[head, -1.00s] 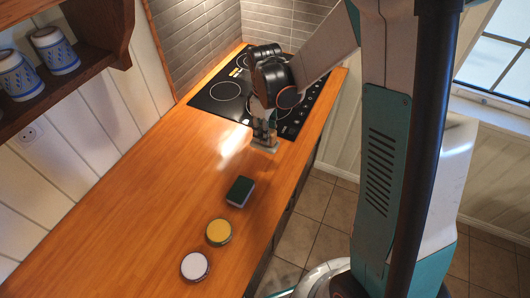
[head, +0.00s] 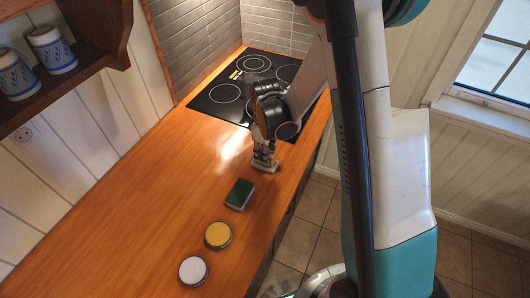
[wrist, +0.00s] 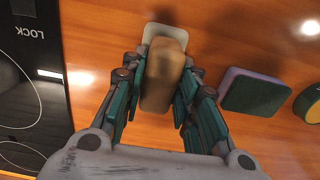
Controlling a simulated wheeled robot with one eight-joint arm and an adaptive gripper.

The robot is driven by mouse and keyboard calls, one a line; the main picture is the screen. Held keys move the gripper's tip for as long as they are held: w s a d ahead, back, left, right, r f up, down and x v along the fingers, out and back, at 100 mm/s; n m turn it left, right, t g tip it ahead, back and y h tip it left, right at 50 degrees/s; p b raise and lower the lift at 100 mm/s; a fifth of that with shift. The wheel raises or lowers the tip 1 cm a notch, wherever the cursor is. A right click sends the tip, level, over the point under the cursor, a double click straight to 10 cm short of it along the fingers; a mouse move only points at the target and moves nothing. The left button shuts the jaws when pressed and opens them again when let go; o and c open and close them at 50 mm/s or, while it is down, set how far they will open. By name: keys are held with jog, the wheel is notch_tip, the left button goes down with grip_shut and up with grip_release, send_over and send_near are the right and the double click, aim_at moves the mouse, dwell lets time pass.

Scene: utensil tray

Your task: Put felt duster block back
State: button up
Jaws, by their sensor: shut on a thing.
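My gripper (head: 264,160) is low over the wooden counter, between the cooktop and the green sponge. In the wrist view, its two fingers (wrist: 163,66) are shut on the sides of a tan block (wrist: 160,90), which I take for the felt duster block. A pale, flat, rounded piece (wrist: 166,31) shows at the block's far end; it also shows below the fingertips in the head view (head: 263,168). I cannot tell whether the block touches the counter, as the fingers hide part of it.
A green-topped sponge (head: 240,194) with a purple side lies near my gripper. A yellow round tin (head: 218,235) and a white round one (head: 193,270) sit nearer. The black cooktop (head: 222,98) is behind. The counter's left part (head: 110,215) is clear.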

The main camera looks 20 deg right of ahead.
jog(key=o, duration=1)
jog(key=s+r+m+t+p, duration=0.15)
jog(key=s+r, duration=0.25)
jog(key=r, duration=0.8)
jog(key=s+r+m+t+p, duration=0.1)
jog(key=s+r+m+t, duration=0.15)
jog(key=r, duration=0.85)
jog(key=shift+s+r+m+t, duration=0.55)
jog(key=shift+s+r+m, duration=0.3)
jog(key=shift+s, duration=1.15)
jog(key=shift+s+r+m+t, duration=0.5)
jog(key=shift+s+r+m, duration=0.3)
jog(key=shift+s, duration=1.15)
jog(key=shift+s+r+m+t, duration=0.55)
jog(key=shift+s+r+m, duration=0.3)
jog(key=shift+s, duration=1.15)
jog(key=shift+f, duration=0.1)
